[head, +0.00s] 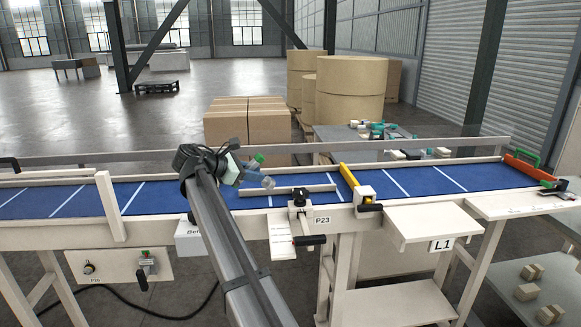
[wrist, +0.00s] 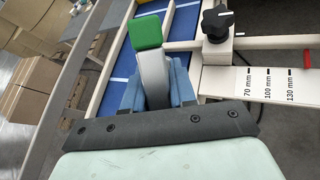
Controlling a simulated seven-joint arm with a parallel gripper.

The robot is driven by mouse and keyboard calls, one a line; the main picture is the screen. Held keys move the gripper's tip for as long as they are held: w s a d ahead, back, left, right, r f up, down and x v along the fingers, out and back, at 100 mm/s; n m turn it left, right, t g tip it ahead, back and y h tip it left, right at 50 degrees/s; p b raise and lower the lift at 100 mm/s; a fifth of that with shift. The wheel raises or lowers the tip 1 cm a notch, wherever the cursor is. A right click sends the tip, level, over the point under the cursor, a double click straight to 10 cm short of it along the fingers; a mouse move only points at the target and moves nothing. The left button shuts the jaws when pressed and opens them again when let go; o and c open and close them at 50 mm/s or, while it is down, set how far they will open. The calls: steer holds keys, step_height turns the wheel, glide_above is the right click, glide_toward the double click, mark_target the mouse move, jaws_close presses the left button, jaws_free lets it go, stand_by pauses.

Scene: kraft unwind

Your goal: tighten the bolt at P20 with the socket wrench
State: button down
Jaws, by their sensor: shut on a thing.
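My gripper (head: 252,173) is above the blue conveyor belt, left of the P23 fitting. In the wrist view its blue fingers (wrist: 157,88) are shut on a grey bar-like tool with a green end (wrist: 147,32). The green end also shows in the head view (head: 258,158). I cannot tell for sure that it is the socket wrench; its lower part is hidden by the fingers. No bolt marked P20 can be made out. A small label on the lower left panel (head: 112,268) is too small to read.
A black knob on a clamp (head: 299,198) stands by the P23 label, with a millimetre scale plate (wrist: 268,85). Shelf L1 (head: 432,221) juts forward at right. A cluttered table (head: 370,137) stands behind.

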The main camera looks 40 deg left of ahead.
steer(key=s+a+f+n+t+y, duration=0.25)
steer(key=s+a, duration=0.55)
steer(key=s, duration=0.5)
steer(key=s+a+f+n+t+y, duration=0.2)
steer(key=s+a+f+y, duration=0.2)
steer(key=s+a, duration=0.65)
steer(key=s+a+f+n+y, duration=0.2)
steer(key=s+f+y, duration=0.2)
steer(key=s, duration=0.9)
steer(key=s+a+f+n+y, duration=0.2)
steer(key=s+f+y, duration=0.15)
steer(key=s, duration=0.95)
steer(key=s+a+f+y, duration=0.1)
steer(key=s+a+f, duration=0.1)
steer(key=f, duration=0.6)
steer(key=s+a+f+n+y, duration=0.1)
steer(key=a+f, duration=0.1)
steer(key=f, duration=0.7)
steer(key=shift+s+y, duration=0.3)
steer(key=shift+s, duration=0.05)
steer(key=w+a+m+g+h, duration=0.1)
steer(key=w+a+m+h, duration=0.1)
steer(key=m, duration=0.8)
steer(key=w+a+m+g+h, duration=0.2)
steer(key=w+a+m, duration=0.1)
steer(key=m, duration=0.8)
steer(key=shift+w+f+h, duration=0.2)
steer(key=shift+f+h, duration=0.1)
steer(key=shift+h, duration=0.1)
steer(key=shift+m, duration=0.35)
